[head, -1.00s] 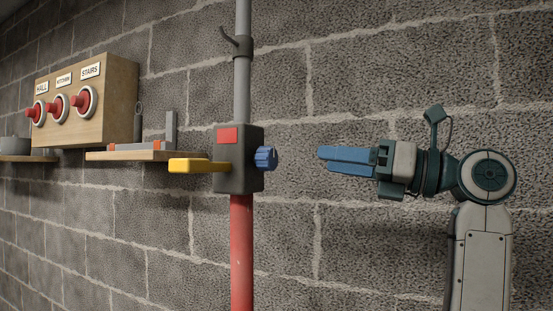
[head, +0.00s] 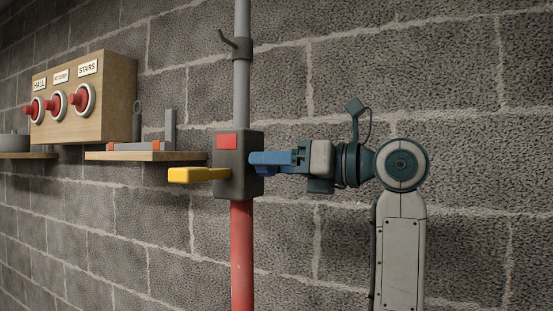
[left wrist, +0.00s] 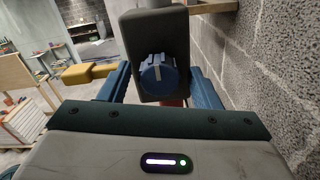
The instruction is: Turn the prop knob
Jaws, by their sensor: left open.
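The blue ribbed prop knob (left wrist: 158,74) sits on the near face of a dark grey box (left wrist: 152,28) in the left wrist view. A pale stripe on its face stands nearly upright. In the head view the same box (head: 225,180) has a red patch and a yellow lever (head: 195,175) on its left. My left gripper (head: 262,160) reaches in from the right, its blue fingertips at the box's right side and hiding the knob. In the left wrist view its fingers stand open, one on each side of the knob, with gaps. My right gripper is not in view.
A grey pipe (head: 242,80) runs above the box and a red pipe (head: 242,255) below it. A wooden shelf (head: 130,156) and a panel with red buttons (head: 120,85) are to the left. The block wall (head: 480,200) is close behind.

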